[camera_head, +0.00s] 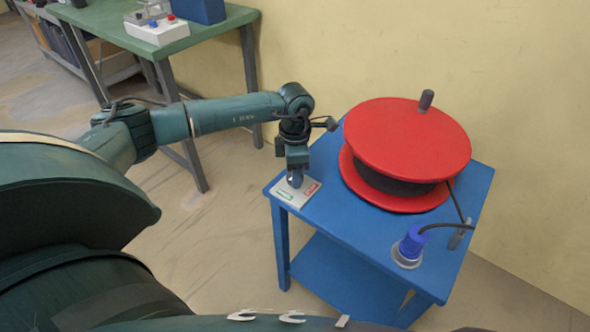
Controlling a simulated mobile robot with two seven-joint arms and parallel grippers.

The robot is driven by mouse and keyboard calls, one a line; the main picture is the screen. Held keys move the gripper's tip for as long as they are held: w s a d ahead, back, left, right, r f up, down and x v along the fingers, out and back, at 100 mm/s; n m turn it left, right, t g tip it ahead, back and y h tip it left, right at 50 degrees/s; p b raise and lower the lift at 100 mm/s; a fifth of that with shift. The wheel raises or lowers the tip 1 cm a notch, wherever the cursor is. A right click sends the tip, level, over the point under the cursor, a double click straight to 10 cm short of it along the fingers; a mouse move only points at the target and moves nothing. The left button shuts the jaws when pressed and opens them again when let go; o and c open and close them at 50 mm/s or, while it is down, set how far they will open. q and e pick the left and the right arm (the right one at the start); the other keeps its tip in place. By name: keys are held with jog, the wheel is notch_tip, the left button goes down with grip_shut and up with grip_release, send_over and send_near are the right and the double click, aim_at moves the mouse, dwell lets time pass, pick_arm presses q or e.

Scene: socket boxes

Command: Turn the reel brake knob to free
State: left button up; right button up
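The brake plate (285,196), pale with a green label (284,195) on the left and a red label (312,188) on the right, lies on the near left corner of the blue table. My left gripper (296,181) points straight down at this plate, between the two labels. The brake knob is hidden by the gripper or too small to make out. I cannot tell whether the fingers are open or closed around it. The red cable reel (408,137), with a dark handle (426,101) on top, lies flat behind the plate. My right gripper is out of view.
A blue plug (411,244) stands in a round socket at the blue table's (350,230) front right, with a dark cable (447,225) running to the right. A green workbench (125,38) with boxes stands at the back left. The yellow wall is close behind the reel.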

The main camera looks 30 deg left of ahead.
pick_arm(q)
jog(key=o, duration=0.3)
notch_tip(320, 180, up, 13)
jog(key=shift+r+p, duration=0.1)
jog(key=shift+p, duration=0.4)
dwell(0.4)
